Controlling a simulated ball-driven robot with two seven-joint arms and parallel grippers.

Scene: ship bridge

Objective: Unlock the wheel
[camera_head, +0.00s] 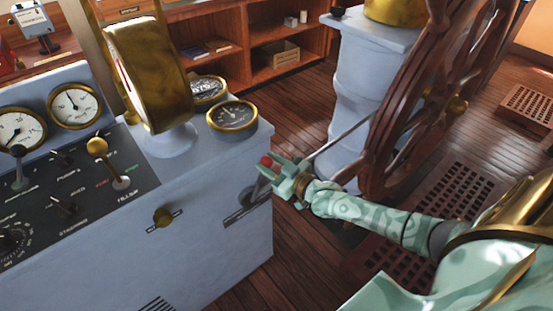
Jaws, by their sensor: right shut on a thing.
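The big wooden ship's wheel (408,95) stands at the right, beside a pale grey pedestal (345,85). My right gripper (274,173), pale green, reaches in from the right to the console's right side. It is shut on a lever with a red knob (266,161); the knob shows just past the fingers, and the gripper covers much of the lever. A dark slot plate (246,206) is on the console side just below it. A thin metal rod (340,136) shows behind the gripper, towards the wheel. My left gripper is not in view.
The grey console (205,245) fills the left, with gauges (232,115), a brass telegraph (150,75), a yellow-knobbed lever (97,147) and a brass side knob (162,217). Wooden shelves (235,65) stand behind. Floor gratings (450,195) lie beneath the wheel.

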